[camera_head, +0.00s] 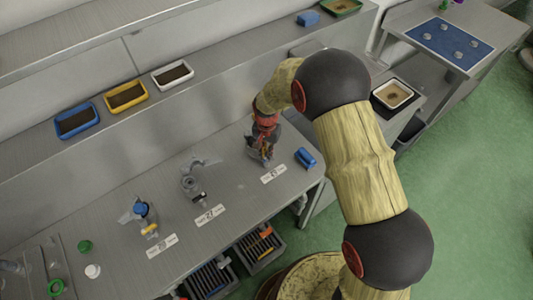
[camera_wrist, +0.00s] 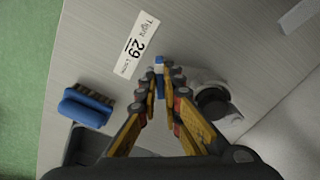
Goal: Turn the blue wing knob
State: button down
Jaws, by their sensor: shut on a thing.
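A small blue wing knob with a pale part below it (camera_wrist: 159,61) shows between my fingertips in the wrist view. My gripper (camera_wrist: 161,84) is shut on it, with the fingers on either side. The rest of the knob is hidden by the fingers. A pale fitting with a dark round end (camera_wrist: 212,101) lies just right of the fingers. In the head view my gripper (camera_head: 262,154) points down at the right end of the grey bench (camera_head: 235,230) and hides most of this fitting and the knob.
A blue brush (camera_head: 306,158) lies close to the gripper, and a label reading 29 (camera_wrist: 138,45) lies beside it. Left on the bench stand a grey fitting (camera_head: 192,182) and one with a blue part (camera_head: 140,208). Small trays (camera_head: 125,97) stand on the shelf behind.

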jog(key=m, duration=0.6)
jog(key=shift+w+r, duration=0.1)
jog(key=shift+w, duration=0.05)
jog(key=shift+m, duration=0.4)
jog(key=c, duration=2)
grip_release()
jog(key=shift+c, duration=0.2)
jog(key=shift+o, duration=0.4)
notch_tip(320, 180, up, 12)
jog(key=shift+b, duration=0.3)
